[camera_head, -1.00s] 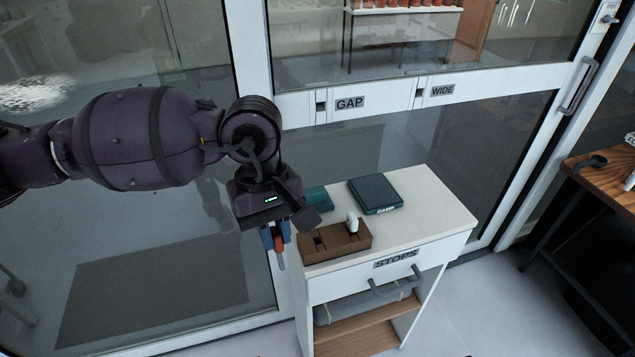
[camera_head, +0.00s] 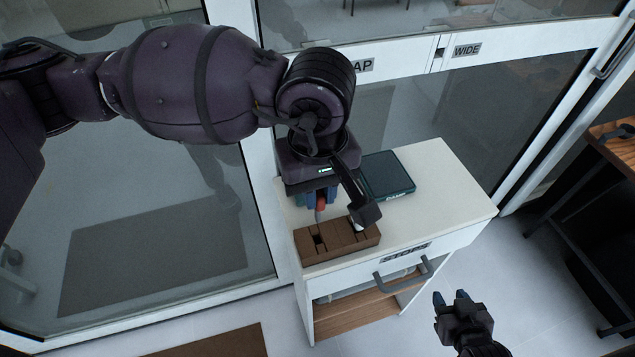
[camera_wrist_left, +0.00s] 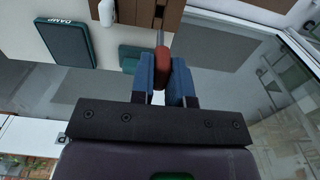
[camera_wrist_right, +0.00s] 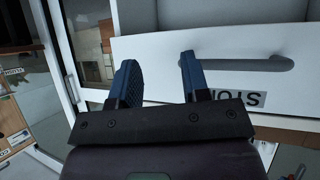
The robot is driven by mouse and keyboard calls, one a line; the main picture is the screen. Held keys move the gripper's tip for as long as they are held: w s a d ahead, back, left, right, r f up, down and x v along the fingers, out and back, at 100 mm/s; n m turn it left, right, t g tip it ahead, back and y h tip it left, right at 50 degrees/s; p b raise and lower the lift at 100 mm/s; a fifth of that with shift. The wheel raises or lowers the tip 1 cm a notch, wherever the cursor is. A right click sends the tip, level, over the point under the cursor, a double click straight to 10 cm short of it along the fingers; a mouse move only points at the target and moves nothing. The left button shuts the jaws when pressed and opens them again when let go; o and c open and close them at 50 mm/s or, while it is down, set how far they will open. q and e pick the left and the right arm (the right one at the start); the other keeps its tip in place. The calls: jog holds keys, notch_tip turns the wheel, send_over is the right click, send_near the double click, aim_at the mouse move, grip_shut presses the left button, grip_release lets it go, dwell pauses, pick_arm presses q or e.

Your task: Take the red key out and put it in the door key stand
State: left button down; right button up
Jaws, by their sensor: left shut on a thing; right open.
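A red key (camera_head: 320,209) is in my left gripper (camera_head: 319,197), behind the brown slotted block (camera_head: 312,254), which looks like the key stand. The left wrist view shows the red handle (camera_wrist_left: 162,63) between the blue fingers, its thin shaft pointing toward the block (camera_wrist_left: 150,14). I cannot tell whether the shaft touches the block. The block's left slot looks empty. A white-handled thing at the block's right side is mostly hidden by my arm; its white handle (camera_wrist_left: 106,13) shows in the left wrist view. My right gripper (camera_head: 451,297) is open and empty, right of the cabinet.
The block stands near the front edge of a white cabinet top (camera_head: 430,190). A dark green box (camera_head: 388,175) lies behind it. A drawer handle (camera_head: 403,276) juts out in front. A glass door with GAP and WIDE labels is behind; a wooden table (camera_head: 618,138) stands right.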

pick_arm(q)
jog(key=shift+w+b, duration=0.15)
jog(key=shift+b, duration=0.3)
jog(key=shift+f+b, duration=0.7)
jog(key=shift+f, duration=0.2)
jog(key=shift+f+b, duration=1.2)
jog(key=shift+f, duration=0.7)
pick_arm(e)
jog(key=shift+w+a+f, duration=0.1)
jog(key=shift+w+f, duration=0.05)
jog(key=shift+f, duration=2.35)
pick_arm(q)
jog(key=shift+b, duration=0.3)
pick_arm(e)
jog(key=shift+f, duration=0.15)
jog(key=shift+f, duration=0.35)
pick_arm(q)
jog(key=shift+b, duration=0.55)
pick_arm(e)
jog(key=shift+s+f+g, duration=0.3)
jog(key=shift+s+f, duration=0.05)
jog(key=shift+f, duration=0.15)
